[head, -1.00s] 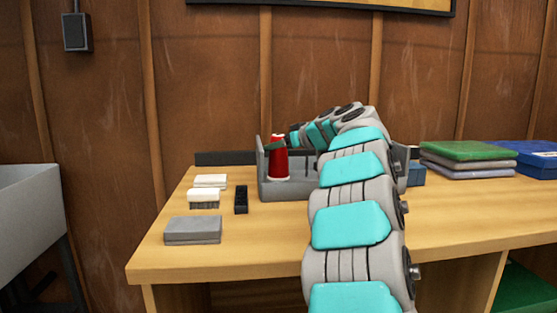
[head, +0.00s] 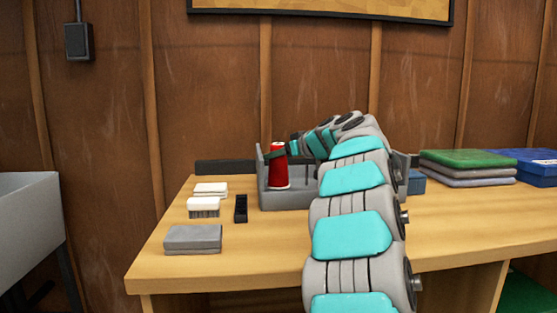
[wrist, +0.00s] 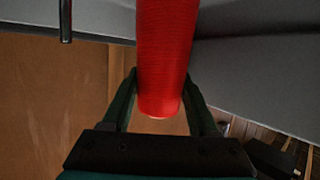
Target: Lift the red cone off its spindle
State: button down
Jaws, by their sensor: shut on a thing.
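The red cone (head: 280,172) stands upright in a grey rack (head: 302,197) at the back of the bench, narrower at its pale top. My gripper (head: 276,153) is at the cone's upper part, reaching in from the right. In the wrist view the red cone (wrist: 166,50) lies between the two dark fingers of my gripper (wrist: 163,88), which are shut on it. The spindle under the cone is hidden. I see no clear gap between the cone's base and the rack.
A thin metal rod (wrist: 65,20) shows beside the cone. On the wooden bench (head: 240,262) are a grey slab (head: 192,239), a white-topped brush (head: 203,206) and a black block (head: 241,208). Folded cloths (head: 467,167) lie right of my arm. Space above the rack is open.

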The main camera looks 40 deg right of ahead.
notch_tip(320, 180, up, 7)
send_over(279, 168)
jog(key=s+a+b, duration=0.1)
jog(key=s+a, duration=0.3)
jog(key=s, duration=0.3)
jog(key=s+a+b, duration=0.1)
jog(key=s+a, duration=0.4)
jog(key=s, duration=0.3)
dwell(0.5)
jog(key=shift+r, duration=0.1)
notch_tip(279, 168, up, 4)
jog(key=shift+f+p, duration=0.1)
jog(key=shift+p, duration=0.9)
